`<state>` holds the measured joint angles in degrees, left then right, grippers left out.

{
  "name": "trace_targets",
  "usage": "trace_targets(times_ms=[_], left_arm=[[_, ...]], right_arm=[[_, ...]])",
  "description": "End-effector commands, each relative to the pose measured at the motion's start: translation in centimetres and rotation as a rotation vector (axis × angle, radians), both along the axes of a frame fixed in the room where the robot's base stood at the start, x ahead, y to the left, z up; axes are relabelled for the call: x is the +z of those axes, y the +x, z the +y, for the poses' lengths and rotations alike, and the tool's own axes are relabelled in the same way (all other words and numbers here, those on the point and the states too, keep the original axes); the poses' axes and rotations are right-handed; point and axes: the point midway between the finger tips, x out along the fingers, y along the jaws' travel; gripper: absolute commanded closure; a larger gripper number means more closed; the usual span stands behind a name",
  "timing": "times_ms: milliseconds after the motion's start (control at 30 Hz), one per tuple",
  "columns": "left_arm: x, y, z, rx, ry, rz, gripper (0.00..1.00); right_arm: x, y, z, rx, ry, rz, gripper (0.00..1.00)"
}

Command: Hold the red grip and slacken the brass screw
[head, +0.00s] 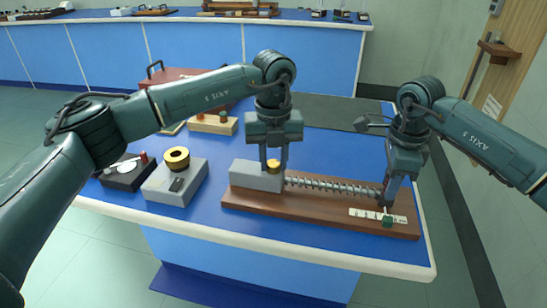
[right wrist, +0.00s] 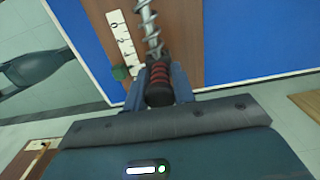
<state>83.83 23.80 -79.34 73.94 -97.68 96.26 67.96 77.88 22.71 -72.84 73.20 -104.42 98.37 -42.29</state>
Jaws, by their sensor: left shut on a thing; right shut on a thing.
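The brass screw (head: 273,164) sits on top of the grey block (head: 257,180) at the left end of a wooden board (head: 300,215). My left gripper (head: 273,160) points down from above and is shut on the brass screw. A metal spring (head: 335,186) runs from the block to the right along the board. The red grip (right wrist: 159,73), ribbed red and black, is at the spring's end in the right wrist view. My right gripper (right wrist: 159,92) is shut on it. In the head view, my right gripper (head: 388,200) hides the grip.
A white scale (head: 370,215) and a small green block (head: 388,222) lie by the right gripper. A grey box with a brass ring (head: 176,158) and a black box (head: 125,176) stand to the left. The bench's front edge is close to the board.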

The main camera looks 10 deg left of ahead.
Motion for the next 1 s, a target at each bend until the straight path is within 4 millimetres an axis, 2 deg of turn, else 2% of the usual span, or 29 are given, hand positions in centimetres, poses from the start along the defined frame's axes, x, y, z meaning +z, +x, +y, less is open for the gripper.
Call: trace_targets(times_ms=[233, 267, 500, 800, 867, 1000], left_arm=[[0.2, 0.1, 0.2, 0.003, 0.0, -0.004, 0.94], [0.2, 0.1, 0.2, 0.003, 0.0, -0.004, 0.71], [0.1, 0.1, 0.1, 0.001, 0.001, -0.002, 0.51], [0.3, 0.1, 0.0, 0.0, 0.0, -0.002, 0.5], [0.8, 0.1, 0.0, 0.0, -0.001, -0.003, 0.5], [3.0, 0.1, 0.0, 0.0, -0.001, -0.006, 0.5]], right_arm=[[0.0, 0.0, -0.2, -0.003, -0.003, 0.002, 1.0], [0.0, 0.0, -0.2, -0.003, -0.003, 0.002, 1.0], [0.0, 0.0, -0.2, -0.003, -0.004, 0.002, 1.0], [0.0, 0.0, -0.2, -0.003, -0.004, 0.001, 1.0], [0.0, 0.0, -0.2, -0.004, -0.004, 0.001, 1.0], [0.0, 0.0, -0.2, -0.004, -0.004, 0.001, 1.0]])
